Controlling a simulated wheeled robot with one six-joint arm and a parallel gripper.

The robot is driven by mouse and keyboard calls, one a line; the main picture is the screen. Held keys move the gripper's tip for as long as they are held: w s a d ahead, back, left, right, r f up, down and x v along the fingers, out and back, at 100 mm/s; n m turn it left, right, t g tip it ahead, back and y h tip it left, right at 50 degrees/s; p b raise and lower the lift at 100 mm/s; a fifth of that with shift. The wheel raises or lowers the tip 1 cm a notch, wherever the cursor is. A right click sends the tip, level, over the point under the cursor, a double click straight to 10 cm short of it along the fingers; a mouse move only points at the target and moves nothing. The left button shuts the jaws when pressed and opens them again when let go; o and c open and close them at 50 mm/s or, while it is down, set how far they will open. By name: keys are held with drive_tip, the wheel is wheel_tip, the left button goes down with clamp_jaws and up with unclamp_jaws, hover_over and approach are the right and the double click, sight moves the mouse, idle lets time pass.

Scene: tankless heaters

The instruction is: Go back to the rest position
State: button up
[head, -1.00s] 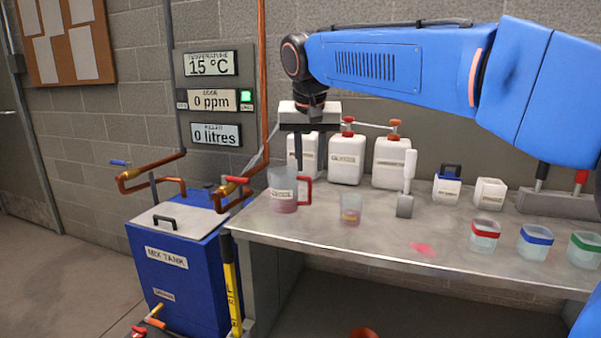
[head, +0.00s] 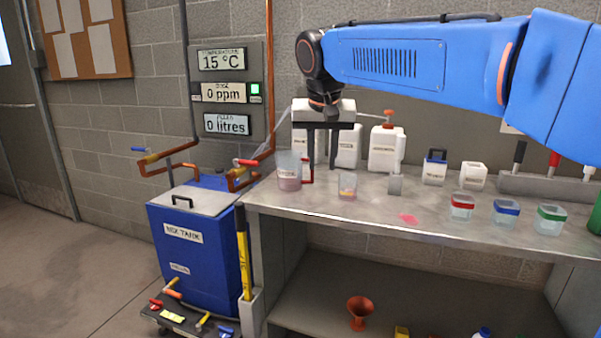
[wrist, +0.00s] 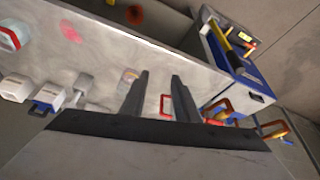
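My gripper (head: 322,165) hangs fingers-down over the back of the bench, just right of the clear jug (head: 289,182) with a red handle. Its two fingers are apart with nothing gripped; the wrist view also shows the open gripper (wrist: 160,77). The jug stands upright on the bench with a little pink liquid in it. Its red handle overlaps the left finger in the head view; I cannot tell whether they touch. My blue arm reaches in from the right.
White containers (head: 387,150) stand at the back of the bench (head: 380,224). A small beaker (head: 347,190), a scoop (head: 395,184) and lidded tubs (head: 505,212) stand nearer the front. The blue mix tank (head: 190,262) is at left. Space above the bench front is clear.

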drive_tip(key=s+d+f, duration=0.5)
drive_tip(key=s+d, duration=0.3)
drive_tip(key=d, duration=0.3)
drive_tip(key=s+d+f, duration=0.6)
drive_tip(key=s+f, duration=0.4)
drive_tip(key=s, duration=0.1)
drive_tip(key=s+d+f, duration=0.7)
drive_tip(key=s+f, duration=0.4)
drive_tip(key=s, duration=0.1)
drive_tip(key=shift+n, duration=0.4)
